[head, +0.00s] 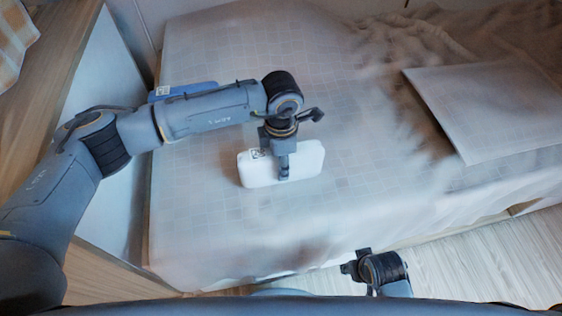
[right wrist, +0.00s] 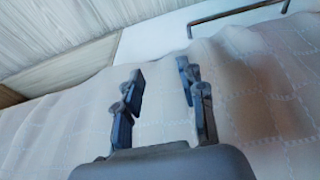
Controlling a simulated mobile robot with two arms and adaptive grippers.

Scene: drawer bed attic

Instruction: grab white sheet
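A white block-like item with rounded corners and a small printed label (head: 308,160), which may be the folded white sheet, lies on the bed near the middle of the head view. My left gripper (head: 283,172) points down over its middle, and its fingers overlap it in the picture. Whether they touch or grip it I cannot tell. My right gripper (head: 352,268) is low in the head view, by the bed's near edge. In the right wrist view, its fingers (right wrist: 162,105) are apart with nothing between them, above pale quilted cloth.
The bed (head: 215,225) has a pale grid-patterned cover. A blue item with a label (head: 190,90) lies partly behind my left arm. A flat pale panel or pillow (head: 490,105) lies at right, beside rumpled cloth. Wooden floor (head: 480,265) shows at lower right.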

